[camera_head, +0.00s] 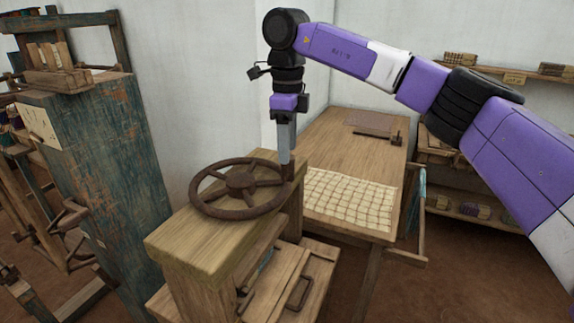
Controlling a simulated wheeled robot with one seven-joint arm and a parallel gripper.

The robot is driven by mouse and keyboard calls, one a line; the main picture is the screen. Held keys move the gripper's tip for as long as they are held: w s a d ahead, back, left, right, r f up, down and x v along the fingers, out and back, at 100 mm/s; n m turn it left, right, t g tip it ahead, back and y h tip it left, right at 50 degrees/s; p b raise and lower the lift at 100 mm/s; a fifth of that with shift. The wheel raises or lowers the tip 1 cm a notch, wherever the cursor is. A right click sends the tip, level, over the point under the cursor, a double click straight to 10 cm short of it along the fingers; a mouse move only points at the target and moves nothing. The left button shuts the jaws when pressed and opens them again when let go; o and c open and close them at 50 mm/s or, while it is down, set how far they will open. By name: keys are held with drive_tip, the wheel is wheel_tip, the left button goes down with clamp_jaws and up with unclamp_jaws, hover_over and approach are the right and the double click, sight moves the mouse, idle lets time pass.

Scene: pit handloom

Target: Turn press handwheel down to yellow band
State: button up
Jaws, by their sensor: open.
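The press handwheel (240,182) is a dark brown, rust-coloured spoked wheel lying flat above the wooden top beam of the press (190,239). A short upright knob stands on its right rim, just under my gripper. My gripper (285,158) points straight down at this right side of the rim. Its fingertips are at or very near the knob; I cannot tell whether they touch it. The jaws are open. No yellow band shows in this view; the wheel and beam hide much of the screw.
A wooden table (345,150) with a checked cloth (350,200) stands behind on the right. A tall worn blue-green cabinet (105,160) is close on the left. Shelves (475,208) with small bundles line the far right wall. Bare floor shows at the lower right.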

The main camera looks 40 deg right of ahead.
sight(287, 166)
wheel_tip(287, 166, down, 6)
drive_tip(key=shift+r+p, duration=0.15)
drive_tip(key=shift+p, duration=0.15)
drive_tip(key=shift+c, duration=0.4)
drive_tip(key=shift+a, duration=0.1)
clamp_jaws()
idle(0.9)
